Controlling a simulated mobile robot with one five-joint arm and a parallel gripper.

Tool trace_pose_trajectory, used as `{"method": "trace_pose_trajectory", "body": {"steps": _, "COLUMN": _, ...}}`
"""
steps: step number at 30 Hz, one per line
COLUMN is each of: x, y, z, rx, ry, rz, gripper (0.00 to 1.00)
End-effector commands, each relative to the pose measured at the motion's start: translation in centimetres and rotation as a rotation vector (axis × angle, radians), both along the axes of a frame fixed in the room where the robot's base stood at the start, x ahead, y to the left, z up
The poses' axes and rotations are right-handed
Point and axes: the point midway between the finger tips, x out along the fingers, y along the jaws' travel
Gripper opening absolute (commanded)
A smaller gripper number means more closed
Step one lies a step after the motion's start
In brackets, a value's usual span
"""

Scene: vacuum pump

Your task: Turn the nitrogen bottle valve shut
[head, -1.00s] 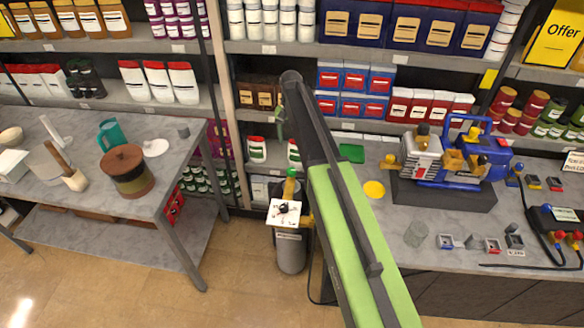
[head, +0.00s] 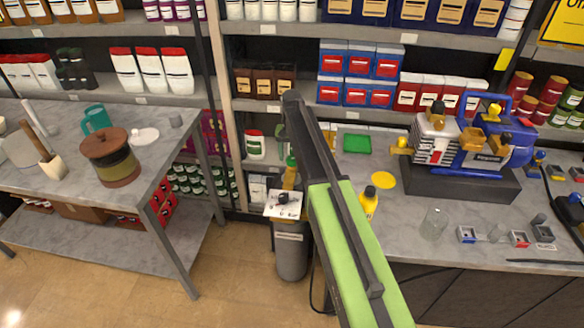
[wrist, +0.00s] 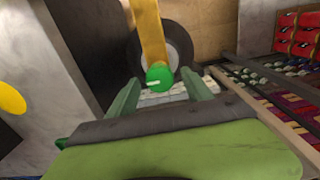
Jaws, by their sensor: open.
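The nitrogen bottle is a grey cylinder (head: 291,258) standing on the floor between the two tables. In the wrist view a round green valve knob (wrist: 160,77) with a pale mark sits at the end of a yellow stem (wrist: 151,35). My gripper (wrist: 160,80) is open, one green finger on each side of the knob. Gaps show on both sides, so I see no grip. In the head view my arm mostly hides the gripper.
A white plate (head: 272,212) with a black knob is at the bottle's top. The right counter (head: 390,205) holds a pump (head: 487,142), a yellow bottle (head: 369,203) and a glass (head: 434,223). The left table (head: 75,205) stands close by. Loaded shelves are behind.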

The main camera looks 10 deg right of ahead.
Motion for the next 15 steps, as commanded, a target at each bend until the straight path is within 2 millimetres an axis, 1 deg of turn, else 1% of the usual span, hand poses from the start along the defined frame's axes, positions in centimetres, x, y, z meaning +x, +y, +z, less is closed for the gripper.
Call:
{"method": "trace_pose_trajectory", "body": {"steps": 1, "x": 0.00, "y": -0.02, "z": -0.86, "rx": 0.000, "ry": 0.000, "rz": 0.000, "gripper": 0.59}}
{"method": "trace_pose_trajectory", "body": {"steps": 9, "x": 0.00, "y": -0.05, "z": -0.68, "rx": 0.000, "ry": 0.000, "rz": -0.001, "gripper": 0.59}}
{"method": "trace_pose_trajectory", "body": {"steps": 11, "x": 0.00, "y": -0.06, "z": -0.68, "rx": 0.000, "ry": 0.000, "rz": -0.001, "gripper": 0.53}}
{"method": "trace_pose_trajectory", "body": {"steps": 15, "x": -0.01, "y": -0.08, "z": -0.68, "rx": 0.000, "ry": 0.000, "rz": -0.001, "gripper": 0.34}}
